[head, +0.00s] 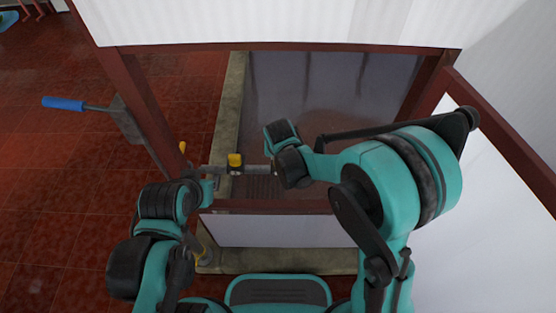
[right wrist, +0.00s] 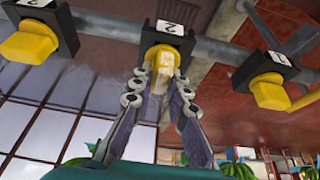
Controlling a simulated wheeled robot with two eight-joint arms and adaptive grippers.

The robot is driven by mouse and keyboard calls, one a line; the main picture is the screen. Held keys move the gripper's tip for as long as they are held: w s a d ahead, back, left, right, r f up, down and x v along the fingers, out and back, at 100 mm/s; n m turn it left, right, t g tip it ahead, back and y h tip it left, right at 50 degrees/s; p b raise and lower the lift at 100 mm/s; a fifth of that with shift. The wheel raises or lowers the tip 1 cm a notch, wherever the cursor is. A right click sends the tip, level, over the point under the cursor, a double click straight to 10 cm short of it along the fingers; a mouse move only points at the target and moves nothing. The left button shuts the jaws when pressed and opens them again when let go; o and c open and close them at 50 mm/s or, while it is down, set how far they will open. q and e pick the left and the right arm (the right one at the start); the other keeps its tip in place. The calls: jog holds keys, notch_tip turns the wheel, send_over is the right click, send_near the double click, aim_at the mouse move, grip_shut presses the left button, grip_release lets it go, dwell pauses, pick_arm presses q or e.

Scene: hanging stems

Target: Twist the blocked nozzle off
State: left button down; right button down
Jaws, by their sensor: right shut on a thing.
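In the right wrist view, a yellow nozzle with a whitish crust (right wrist: 160,55) hangs from a black, number-labelled holder (right wrist: 165,35) on a grey pipe (right wrist: 220,50). My right gripper (right wrist: 161,80) is shut on this nozzle, one finger on each side. Clean-looking yellow nozzles hang at the left (right wrist: 28,45) and right (right wrist: 270,92). In the head view, my left gripper (head: 207,184) is beside the grey bar left of centre; its fingers are too small to read. My right gripper's fingers are not clear there. A yellow piece (head: 235,160) shows on the bar.
Red-brown frame posts (head: 145,120) and a lower rail (head: 270,206) surround the work area. White panels (head: 280,22) close the top and right. A blue-handled tool (head: 64,104) sticks out at the left post. The tiled floor (head: 60,180) at left is mostly clear.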

jog(key=shift+r, duration=0.1)
dwell(0.3)
jog(key=shift+r+p, duration=1.7)
jog(key=shift+r, duration=0.5)
jog(key=shift+r+p, duration=1.9)
jog(key=shift+r, duration=0.6)
